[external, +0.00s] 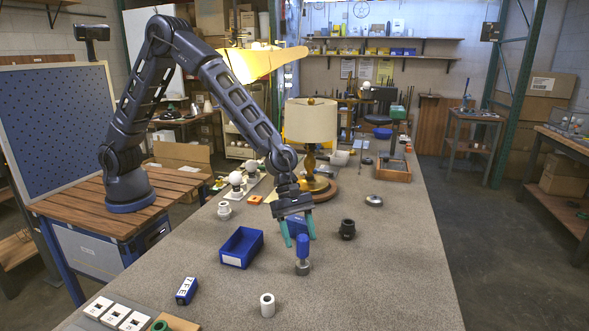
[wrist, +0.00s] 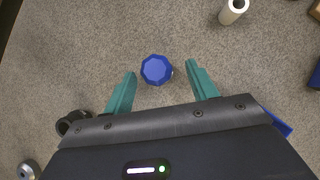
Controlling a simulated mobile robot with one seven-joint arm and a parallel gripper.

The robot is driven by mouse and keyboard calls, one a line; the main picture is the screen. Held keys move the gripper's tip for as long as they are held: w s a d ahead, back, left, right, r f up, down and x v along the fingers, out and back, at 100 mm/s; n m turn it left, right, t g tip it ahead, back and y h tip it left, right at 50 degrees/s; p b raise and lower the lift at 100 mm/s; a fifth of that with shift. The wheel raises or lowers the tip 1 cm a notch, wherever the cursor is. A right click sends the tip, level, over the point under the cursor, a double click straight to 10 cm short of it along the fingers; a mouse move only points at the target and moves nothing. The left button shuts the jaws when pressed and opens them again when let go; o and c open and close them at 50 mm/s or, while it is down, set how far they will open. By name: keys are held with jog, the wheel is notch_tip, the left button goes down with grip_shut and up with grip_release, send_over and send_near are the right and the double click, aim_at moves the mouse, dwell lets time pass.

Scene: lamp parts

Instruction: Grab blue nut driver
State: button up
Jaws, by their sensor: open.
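The blue nut driver (external: 302,248) stands upright on the grey workbench, its blue handle up and a metallic foot at the bottom. In the wrist view its round, faceted blue top (wrist: 156,70) shows between and just beyond the fingertips. My gripper (external: 299,234) points down over it, with its green fingers spread and empty. In the wrist view the two fingers of my gripper (wrist: 161,68) stand apart on either side of the handle, with a visible gap on each side.
A blue bin (external: 242,247) lies to the left, and a black cylindrical part (external: 347,229) stands to the right. A white cylinder (external: 267,305) and a blue labelled box (external: 187,290) are nearer the front. A lamp (external: 311,125) stands behind. The bench at front right is clear.

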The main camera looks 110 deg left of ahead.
aim_at(306, 257)
jog(key=shift+x, duration=2.75)
jog(key=shift+a, duration=0.2)
jog(key=c, duration=1.1)
